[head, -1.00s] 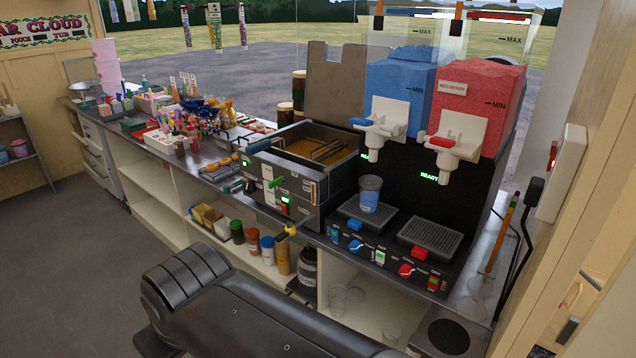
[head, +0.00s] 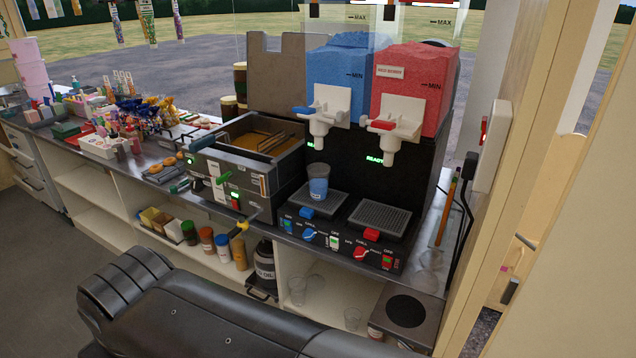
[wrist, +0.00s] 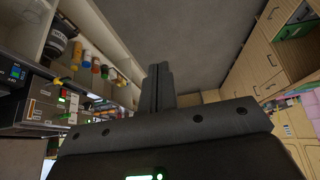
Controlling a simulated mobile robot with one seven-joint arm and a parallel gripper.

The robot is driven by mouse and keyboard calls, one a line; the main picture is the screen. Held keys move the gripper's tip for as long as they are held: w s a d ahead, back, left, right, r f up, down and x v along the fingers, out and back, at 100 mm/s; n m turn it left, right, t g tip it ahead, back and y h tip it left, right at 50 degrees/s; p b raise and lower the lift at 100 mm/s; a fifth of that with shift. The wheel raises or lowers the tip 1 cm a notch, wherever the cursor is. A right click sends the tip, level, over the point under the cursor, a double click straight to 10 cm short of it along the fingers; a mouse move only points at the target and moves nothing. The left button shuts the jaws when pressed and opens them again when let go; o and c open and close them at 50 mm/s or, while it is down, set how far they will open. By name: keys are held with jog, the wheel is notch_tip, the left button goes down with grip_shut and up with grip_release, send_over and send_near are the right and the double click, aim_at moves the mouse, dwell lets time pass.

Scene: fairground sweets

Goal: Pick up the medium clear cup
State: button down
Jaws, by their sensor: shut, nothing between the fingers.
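Several clear cups stand on the open shelf under the slush machine in the head view: one at the left (head: 297,291) and another by the right end (head: 352,319). They are faint, and I cannot tell which is the medium one. A cup with blue contents (head: 318,185) stands on the drip tray under the blue dispenser. In the wrist view my gripper (wrist: 160,72) is shut and empty, pointing over the grey floor. No clear cup can be made out in that view. The gripper is not visible in the head view.
The slush machine (head: 345,240) and a fryer (head: 245,165) stand on the counter. Bottles (head: 222,247) and a dark oil container (head: 264,264) sit on the shelf beside the cups. A dark round-topped appliance (head: 407,311) is at the right. Cabinets (wrist: 268,70) line the wrist view's right side.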

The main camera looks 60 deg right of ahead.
jog(key=c, duration=2.1)
grip_release()
jog(key=shift+c, duration=0.2)
jog(key=o, duration=1.8)
jog(key=shift+c, duration=0.2)
